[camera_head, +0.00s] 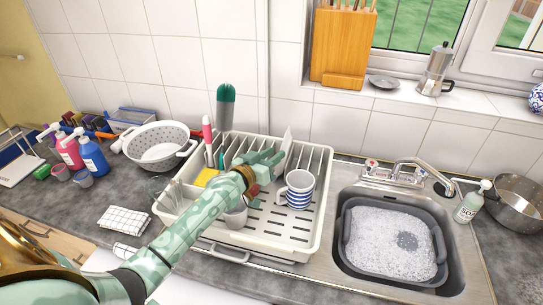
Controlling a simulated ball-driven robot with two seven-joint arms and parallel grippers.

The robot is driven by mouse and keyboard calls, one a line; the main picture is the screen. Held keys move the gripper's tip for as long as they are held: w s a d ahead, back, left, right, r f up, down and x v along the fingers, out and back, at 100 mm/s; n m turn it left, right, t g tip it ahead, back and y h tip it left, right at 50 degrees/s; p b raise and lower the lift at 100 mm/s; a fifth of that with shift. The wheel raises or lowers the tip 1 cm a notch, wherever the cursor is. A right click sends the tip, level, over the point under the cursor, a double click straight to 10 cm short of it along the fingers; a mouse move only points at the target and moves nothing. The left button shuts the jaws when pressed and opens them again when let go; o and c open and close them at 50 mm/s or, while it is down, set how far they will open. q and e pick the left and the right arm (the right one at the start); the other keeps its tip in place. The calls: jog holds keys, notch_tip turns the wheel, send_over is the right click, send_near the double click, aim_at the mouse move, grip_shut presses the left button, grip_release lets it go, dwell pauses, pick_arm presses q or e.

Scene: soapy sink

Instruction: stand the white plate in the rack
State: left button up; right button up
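The white plate (287,138) shows nearly edge-on and upright at the back of the white dish rack (316,238), among its slots. My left gripper (278,160) is over the rack with its fingertips at the plate's lower left edge. I cannot tell whether the fingers are closed on the plate or only beside it. The fingers hide the plate's lower part, so its seating in a slot is not visible. My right gripper is not in view.
A blue-striped mug (299,190) stands in the rack right of the gripper. A green-headed utensil (225,110) and a pink-handled brush (207,133) stand upright at the rack's left. A sink with a grey basin of suds (385,240) lies right. A colander (158,143) stands left.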

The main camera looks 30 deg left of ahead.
pick_arm(q)
jog(key=shift+f, duration=0.1)
jog(key=s+a+r+p, duration=0.1)
jog(key=s+a, duration=0.1)
jog(key=s, duration=1.4)
jog(key=shift+r, duration=0.2)
jog(key=shift+a, duration=0.1)
jog(key=shift+s+f, duration=0.1)
jog(key=shift+s, duration=0.05)
